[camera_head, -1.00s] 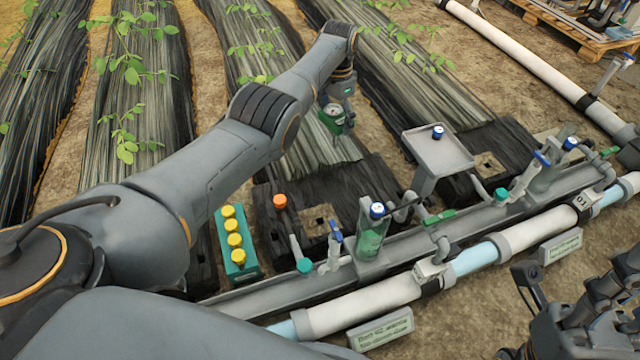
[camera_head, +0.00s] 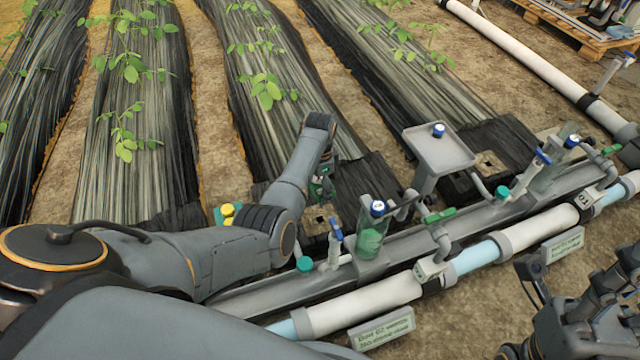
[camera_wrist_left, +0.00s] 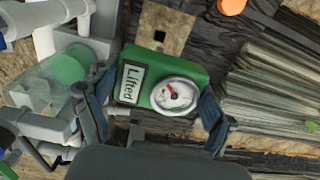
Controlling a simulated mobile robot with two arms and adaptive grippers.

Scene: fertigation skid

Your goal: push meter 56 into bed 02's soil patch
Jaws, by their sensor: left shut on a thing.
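My left gripper (camera_head: 322,188) is shut on the green meter (camera_wrist_left: 160,88), which has a round white dial with a red needle and a label reading "Lifted". The meter also shows in the head view (camera_head: 321,187), partly hidden by the gripper. Bed 02's soil patch (camera_head: 316,222) is a tan square just below the meter in the head view. In the wrist view the patch (camera_wrist_left: 168,22) with its dark square hole lies beyond the meter's top edge. Whether the meter's underside touches the patch cannot be told. My right gripper (camera_head: 590,315) is at the lower right, its fingers unclear.
A clear vessel with green contents (camera_head: 370,236) and a blue-capped valve (camera_head: 335,240) stand close to the right of the patch. A grey tray stand (camera_head: 437,150) is farther right. A yellow-capped rack (camera_head: 226,212) is mostly behind my left arm. The sign (camera_head: 382,328) reads Bed 02.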

